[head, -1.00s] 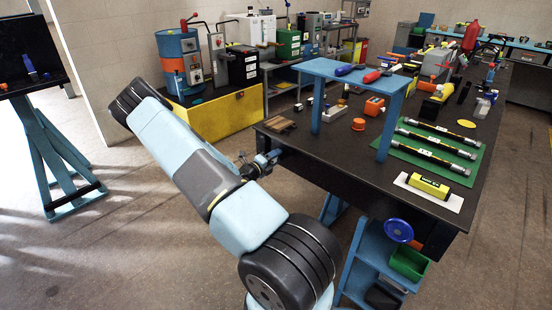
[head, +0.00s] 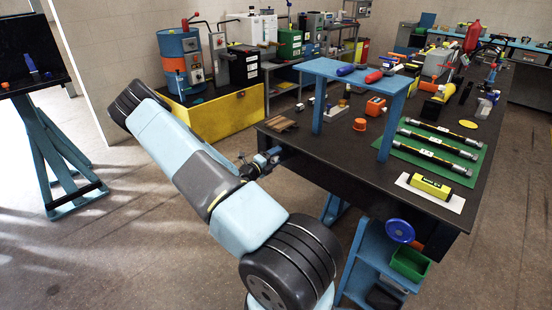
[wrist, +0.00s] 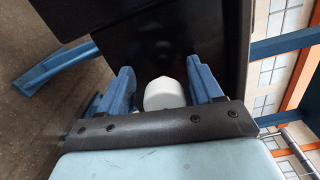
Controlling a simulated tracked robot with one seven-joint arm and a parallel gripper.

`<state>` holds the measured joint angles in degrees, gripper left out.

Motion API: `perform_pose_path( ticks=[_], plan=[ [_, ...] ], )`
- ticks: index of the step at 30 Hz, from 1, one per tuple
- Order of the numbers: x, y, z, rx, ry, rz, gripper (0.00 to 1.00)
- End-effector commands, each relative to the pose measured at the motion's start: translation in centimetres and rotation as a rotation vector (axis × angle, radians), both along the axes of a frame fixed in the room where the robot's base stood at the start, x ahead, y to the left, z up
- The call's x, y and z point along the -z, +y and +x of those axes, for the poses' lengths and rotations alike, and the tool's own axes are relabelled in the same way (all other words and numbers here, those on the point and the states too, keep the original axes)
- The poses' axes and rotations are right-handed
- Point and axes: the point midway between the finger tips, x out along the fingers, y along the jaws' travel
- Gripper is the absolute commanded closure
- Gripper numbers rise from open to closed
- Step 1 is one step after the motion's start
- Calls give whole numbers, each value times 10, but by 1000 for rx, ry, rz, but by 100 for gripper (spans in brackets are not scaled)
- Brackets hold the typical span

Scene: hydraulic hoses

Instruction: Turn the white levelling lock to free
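A white rounded knob (wrist: 165,94), which looks like the levelling lock, shows in the wrist view between my two blue fingers, in front of a dark panel (wrist: 190,25). My gripper (wrist: 161,88) is open, with a finger on each side of the knob. There is a visible gap to the left finger and a narrower one to the right finger. I cannot tell whether either finger touches it. The knob's base is hidden behind my gripper's dark front edge.
A black workbench (head: 300,150) carries a blue raised shelf (head: 352,72), hoses on a green mat (head: 400,152) and several tools. A black board on a blue stand (head: 52,160) is at the left. A yellow cabinet (head: 225,112) stands behind my arm. Floor at lower left is clear.

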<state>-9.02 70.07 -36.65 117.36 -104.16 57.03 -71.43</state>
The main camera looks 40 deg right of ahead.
Motion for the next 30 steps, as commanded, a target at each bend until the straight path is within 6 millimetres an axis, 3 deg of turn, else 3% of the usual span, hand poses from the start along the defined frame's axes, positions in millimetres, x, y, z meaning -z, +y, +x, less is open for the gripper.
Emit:
perform_pose_path(
  ticks=[11, 30],
  plan=[
    [0, 7, -3, 4, 1, -1, 34],
    [1, 119, -10, 2, 1, -1, 34]
  ],
)
